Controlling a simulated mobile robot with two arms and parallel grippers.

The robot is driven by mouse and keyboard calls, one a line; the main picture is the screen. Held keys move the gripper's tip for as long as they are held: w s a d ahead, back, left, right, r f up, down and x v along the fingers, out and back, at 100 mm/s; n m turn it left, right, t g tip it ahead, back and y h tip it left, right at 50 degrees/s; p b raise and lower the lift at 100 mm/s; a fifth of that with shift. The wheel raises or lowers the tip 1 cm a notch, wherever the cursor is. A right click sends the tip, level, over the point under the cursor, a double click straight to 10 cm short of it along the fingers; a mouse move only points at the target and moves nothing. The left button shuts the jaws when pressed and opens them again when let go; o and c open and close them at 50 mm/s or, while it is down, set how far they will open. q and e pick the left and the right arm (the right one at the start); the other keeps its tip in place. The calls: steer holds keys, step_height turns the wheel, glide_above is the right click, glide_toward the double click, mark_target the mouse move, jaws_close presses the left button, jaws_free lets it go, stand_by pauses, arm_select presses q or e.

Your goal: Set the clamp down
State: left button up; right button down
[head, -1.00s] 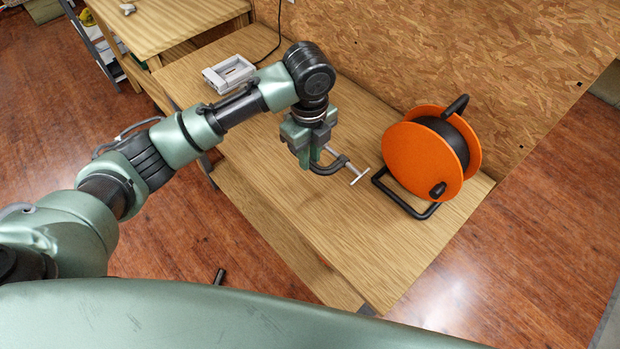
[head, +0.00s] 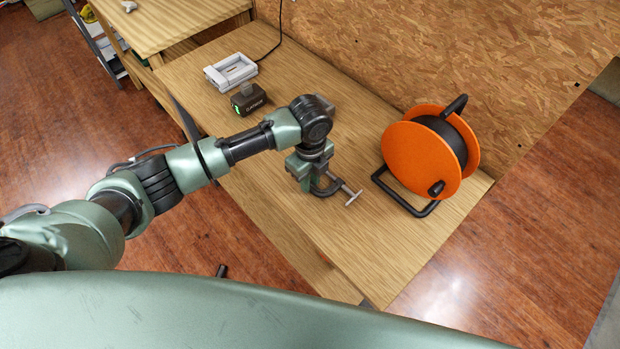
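The clamp (head: 329,188) is a dark C-shaped tool with a pale T-bar screw handle pointing right. In the head view it is at my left gripper (head: 309,180), which points down at the wooden workbench (head: 290,218). The gripper is shut on the clamp, whose far side is partly hidden by the green fingers. The clamp is at or just above the bench top; I cannot tell if it touches. My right gripper is not in view.
An orange cable reel (head: 418,160) on a black stand is right of the clamp. A black battery (head: 248,99) with a green light and a pale charger (head: 230,73) stand behind, to the left. A particle-board wall (head: 440,60) backs the bench. Its front part is clear.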

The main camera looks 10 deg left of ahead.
arm_select(q)
steer(key=shift+o, duration=1.4)
steer(key=shift+r, duration=0.1)
step_height(320, 180, up, 12)
steer(key=b, duration=0.1)
